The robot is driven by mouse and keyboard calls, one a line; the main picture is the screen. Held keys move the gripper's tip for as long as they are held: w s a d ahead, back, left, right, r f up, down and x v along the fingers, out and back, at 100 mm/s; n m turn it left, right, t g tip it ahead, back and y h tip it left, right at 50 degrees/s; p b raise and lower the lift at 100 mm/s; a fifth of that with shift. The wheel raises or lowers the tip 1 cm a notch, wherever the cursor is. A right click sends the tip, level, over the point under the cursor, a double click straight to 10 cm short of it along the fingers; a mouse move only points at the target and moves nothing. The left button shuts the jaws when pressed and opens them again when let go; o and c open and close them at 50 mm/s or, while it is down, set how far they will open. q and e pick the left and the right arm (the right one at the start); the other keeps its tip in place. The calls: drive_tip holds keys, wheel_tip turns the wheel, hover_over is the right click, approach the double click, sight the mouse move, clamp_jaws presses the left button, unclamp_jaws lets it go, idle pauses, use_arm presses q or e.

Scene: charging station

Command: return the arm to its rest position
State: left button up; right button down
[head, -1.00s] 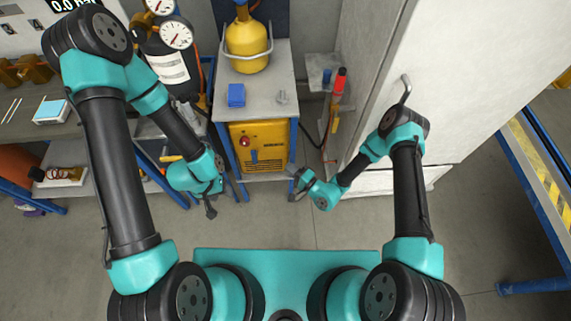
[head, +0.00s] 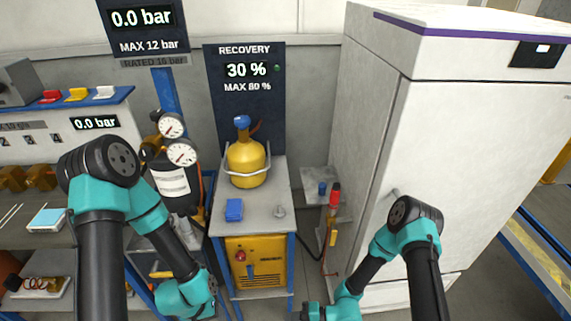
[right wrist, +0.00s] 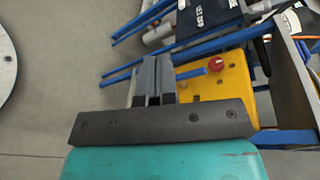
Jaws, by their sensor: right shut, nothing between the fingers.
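My right gripper (right wrist: 156,82) shows in the right wrist view with its two grey fingers together and nothing between them. In the head view its dark end (head: 308,311) is at the bottom edge, in front of the yellow recovery machine (head: 255,263) and apart from it. My left arm comes down at the left of the head view. Its teal wrist (head: 183,298) is at the bottom edge, and its gripper fingers are out of the picture.
A grey cart (head: 268,196) carries a yellow cylinder (head: 246,163) and a blue block (head: 234,209). A black tank with gauges (head: 180,190) stands left of it. A white cabinet (head: 440,150) is at right. A wall display (head: 247,69) reads 30 %. Floor is clear below my right gripper.

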drive_tip(key=s+d+n+g+h, duration=0.3)
drive_tip(key=s+d+g+h, duration=0.35)
drive_tip(key=s+d, duration=0.35)
drive_tip(key=w+d+r+t+h, duration=0.5)
drive_tip(key=w+d+t, duration=0.1)
drive_tip(key=w+d, duration=0.3)
drive_tip(key=shift+d+t, duration=0.35)
drive_tip(key=shift+d, duration=0.4)
use_arm(q)
drive_tip(key=shift+o, duration=0.4)
use_arm(e)
drive_tip(key=shift+s+h, duration=0.1)
drive_tip(key=shift+h, duration=0.15)
